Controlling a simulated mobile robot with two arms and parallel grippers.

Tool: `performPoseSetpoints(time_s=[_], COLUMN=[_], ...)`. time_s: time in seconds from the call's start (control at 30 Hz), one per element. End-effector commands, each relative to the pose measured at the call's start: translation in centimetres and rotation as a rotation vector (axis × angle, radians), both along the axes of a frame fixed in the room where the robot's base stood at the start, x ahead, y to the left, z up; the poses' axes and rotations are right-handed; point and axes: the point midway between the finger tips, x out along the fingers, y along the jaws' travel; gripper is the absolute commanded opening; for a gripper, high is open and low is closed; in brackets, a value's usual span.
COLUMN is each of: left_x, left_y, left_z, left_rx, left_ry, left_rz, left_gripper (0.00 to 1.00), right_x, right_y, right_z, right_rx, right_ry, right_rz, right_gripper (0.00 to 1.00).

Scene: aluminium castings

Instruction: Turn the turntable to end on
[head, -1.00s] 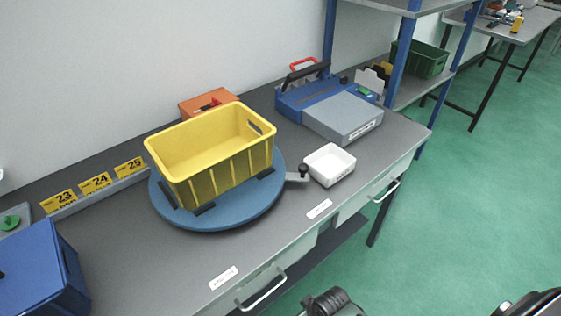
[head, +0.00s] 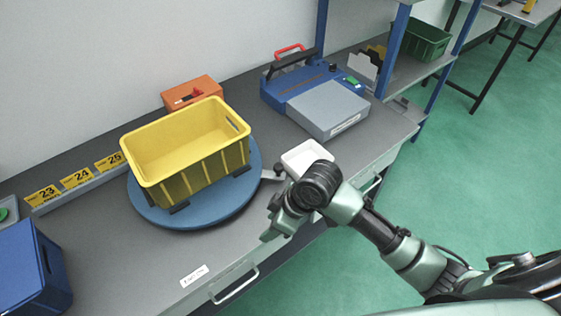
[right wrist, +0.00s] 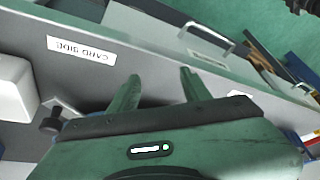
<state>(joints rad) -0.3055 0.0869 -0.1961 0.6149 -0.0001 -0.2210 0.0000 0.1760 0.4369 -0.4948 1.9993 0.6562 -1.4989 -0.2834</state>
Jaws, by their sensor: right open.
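The turntable (head: 163,214) is a round blue disc on the grey bench. A yellow crate (head: 190,150) stands on it between dark blocks. A grey arm with a black knob (head: 278,168) sticks out from the disc's right edge, partly hidden by my right arm. The knob also shows in the right wrist view (right wrist: 48,122), left of the fingers. My right gripper (head: 268,236) is open and empty above the bench's front edge, apart from the knob and nearer the front. Its two fingers (right wrist: 158,80) show spread in the right wrist view. My left gripper is not in view.
A white tray (head: 305,153) stands right of the knob, partly covered by my arm. A blue and grey device (head: 325,108) and an orange box (head: 192,93) stand behind. A blue box (head: 30,268) is at front left. Drawer handles (head: 238,290) stick out below the bench edge.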

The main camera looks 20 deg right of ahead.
Motion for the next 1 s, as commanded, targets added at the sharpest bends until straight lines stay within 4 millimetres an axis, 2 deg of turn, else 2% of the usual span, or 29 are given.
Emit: performPoseSetpoints(time_s=[0.23, 0.4, 0.5, 0.6, 0.77, 1.0], left_x=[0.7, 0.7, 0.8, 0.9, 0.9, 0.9], left_y=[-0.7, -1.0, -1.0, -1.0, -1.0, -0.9], left_z=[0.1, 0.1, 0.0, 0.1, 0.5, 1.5], left_rx=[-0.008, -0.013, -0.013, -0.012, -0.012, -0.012], left_ry=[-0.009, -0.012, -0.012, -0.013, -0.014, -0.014], left_rz=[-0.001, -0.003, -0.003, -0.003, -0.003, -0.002], left_gripper=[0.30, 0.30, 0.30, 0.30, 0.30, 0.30], right_x=[6.1, 11.2, 13.1, 14.1, 14.7, 15.2], right_y=[-2.6, -6.8, -8.7, -9.8, -9.8, -8.4], right_z=[2.5, 6.3, 8.3, 9.6, 9.3, 5.7], right_rx=[-0.045, -0.068, -0.065, -0.060, -0.054, -0.054], right_ry=[-0.005, -0.001, -0.003, -0.005, -0.003, -0.003], right_rz=[0.139, 0.182, 0.182, 0.179, 0.177, 0.177], right_gripper=[0.48, 0.48, 0.48, 0.48, 0.48, 0.48])
